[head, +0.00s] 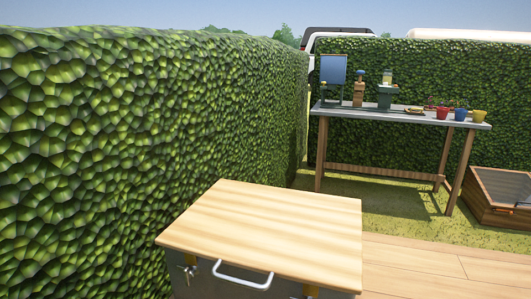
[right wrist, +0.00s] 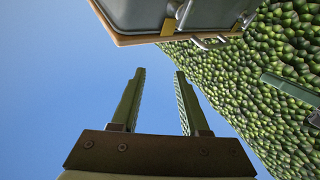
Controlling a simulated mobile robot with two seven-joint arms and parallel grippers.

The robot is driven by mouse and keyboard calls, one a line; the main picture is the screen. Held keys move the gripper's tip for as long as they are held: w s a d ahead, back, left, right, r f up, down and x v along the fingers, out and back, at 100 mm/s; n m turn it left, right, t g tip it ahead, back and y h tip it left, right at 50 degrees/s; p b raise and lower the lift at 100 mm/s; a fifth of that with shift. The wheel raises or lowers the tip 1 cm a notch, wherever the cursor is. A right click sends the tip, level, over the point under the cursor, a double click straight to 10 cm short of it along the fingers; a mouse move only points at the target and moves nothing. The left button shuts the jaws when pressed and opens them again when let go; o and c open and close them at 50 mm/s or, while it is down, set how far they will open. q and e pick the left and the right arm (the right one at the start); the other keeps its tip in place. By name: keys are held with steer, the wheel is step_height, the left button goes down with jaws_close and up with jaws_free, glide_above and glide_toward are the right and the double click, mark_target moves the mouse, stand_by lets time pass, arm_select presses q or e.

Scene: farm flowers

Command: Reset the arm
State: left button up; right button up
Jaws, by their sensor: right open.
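My right gripper (right wrist: 157,80) shows in the right wrist view. Its two green fingers stand apart with only sky between them, so it is open and empty. Neither of my grippers shows in the head view. A wooden-topped cabinet (head: 275,220) with a metal handle (head: 243,276) stands close in front in the head view. In the right wrist view the cabinet's grey body (right wrist: 150,12) is at the top, beyond the fingertips and apart from them.
A tall hedge (head: 150,120) runs along the left. At the back, a table (head: 400,116) carries a blue panel (head: 333,69), a red pot (head: 442,113), a blue pot (head: 460,114) and a yellow pot (head: 479,117). A wooden box (head: 495,195) sits at right. The plank floor (head: 430,265) looks clear.

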arm_select(q)
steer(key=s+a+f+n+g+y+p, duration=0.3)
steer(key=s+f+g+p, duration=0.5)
steer(key=p, duration=1.4)
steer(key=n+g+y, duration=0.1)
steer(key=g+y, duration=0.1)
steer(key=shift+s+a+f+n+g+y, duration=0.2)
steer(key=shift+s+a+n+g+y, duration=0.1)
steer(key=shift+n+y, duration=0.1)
arm_select(e)
steer(key=s+d+f+m+g+h, duration=0.3)
steer(key=s+f+m+g+h, duration=0.1)
steer(key=s+f+g, duration=0.4)
steer(key=g+h, duration=0.1)
steer(key=g, duration=0.1)
steer(key=shift+s+d+f+m+g+h, duration=0.2)
steer(key=shift+s+d+m+g+h, duration=0.1)
steer(key=shift+m+h, duration=0.1)
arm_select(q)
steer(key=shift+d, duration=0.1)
arm_select(e)
steer(key=shift+s, duration=0.1)
